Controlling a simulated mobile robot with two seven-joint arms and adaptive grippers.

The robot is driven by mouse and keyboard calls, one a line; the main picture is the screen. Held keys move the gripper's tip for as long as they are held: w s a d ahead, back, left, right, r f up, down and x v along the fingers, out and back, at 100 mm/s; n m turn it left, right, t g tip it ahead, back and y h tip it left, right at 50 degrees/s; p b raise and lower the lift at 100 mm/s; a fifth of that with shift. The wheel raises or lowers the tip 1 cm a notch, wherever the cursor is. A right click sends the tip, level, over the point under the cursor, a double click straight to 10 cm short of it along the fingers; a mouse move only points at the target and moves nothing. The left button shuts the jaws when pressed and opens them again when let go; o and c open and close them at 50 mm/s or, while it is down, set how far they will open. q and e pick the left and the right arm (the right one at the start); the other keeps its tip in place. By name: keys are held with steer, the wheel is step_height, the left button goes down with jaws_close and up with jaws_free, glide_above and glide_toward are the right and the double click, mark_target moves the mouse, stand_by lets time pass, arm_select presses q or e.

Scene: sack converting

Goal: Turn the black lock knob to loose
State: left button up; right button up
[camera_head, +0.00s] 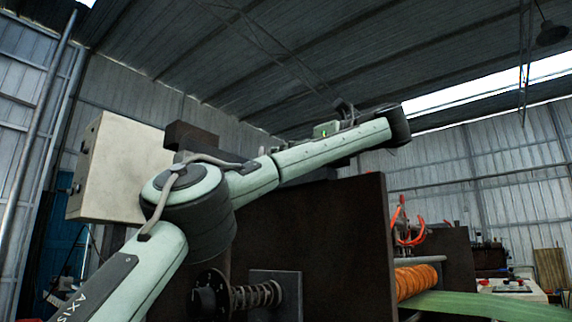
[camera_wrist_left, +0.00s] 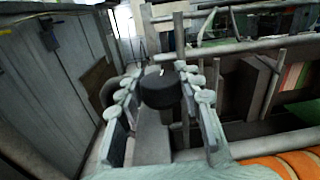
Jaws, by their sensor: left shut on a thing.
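In the left wrist view the black lock knob (camera_wrist_left: 160,92) is a dark, round, short cylinder. My left gripper (camera_wrist_left: 158,84) has one jointed finger on each side of it and is shut on the knob. In the head view my left arm rises from the lower left across the dark machine panel (camera_head: 335,225). The left gripper and the held knob cannot be made out there. My right gripper is in neither view.
An orange roller (camera_head: 415,280) and a green sheet (camera_head: 490,305) lie right of the panel. A spring on a shaft (camera_head: 255,296) sits low in front of it. A beige cabinet (camera_head: 122,165) stands behind my arm. Metal bars (camera_wrist_left: 240,48) cross beyond the knob.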

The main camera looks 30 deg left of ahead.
arm_select(q)
steer(key=shift+n+g, duration=0.6)
steer(key=shift+g, duration=0.3)
steer(key=shift+f+n+g+p, duration=0.1)
steer(key=shift+n+g+p, duration=0.25)
steer(key=shift+n+g, duration=0.45)
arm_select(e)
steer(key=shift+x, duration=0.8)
arm_select(q)
steer(key=shift+g, duration=0.3)
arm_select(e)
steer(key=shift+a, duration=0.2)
arm_select(q)
steer(key=o, duration=1.2)
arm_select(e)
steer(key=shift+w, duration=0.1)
arm_select(q)
steer(key=shift+m, duration=0.3)
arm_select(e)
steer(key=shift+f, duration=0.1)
arm_select(q)
steer(key=shift+m+t, duration=0.3)
steer(key=shift+t, duration=0.4)
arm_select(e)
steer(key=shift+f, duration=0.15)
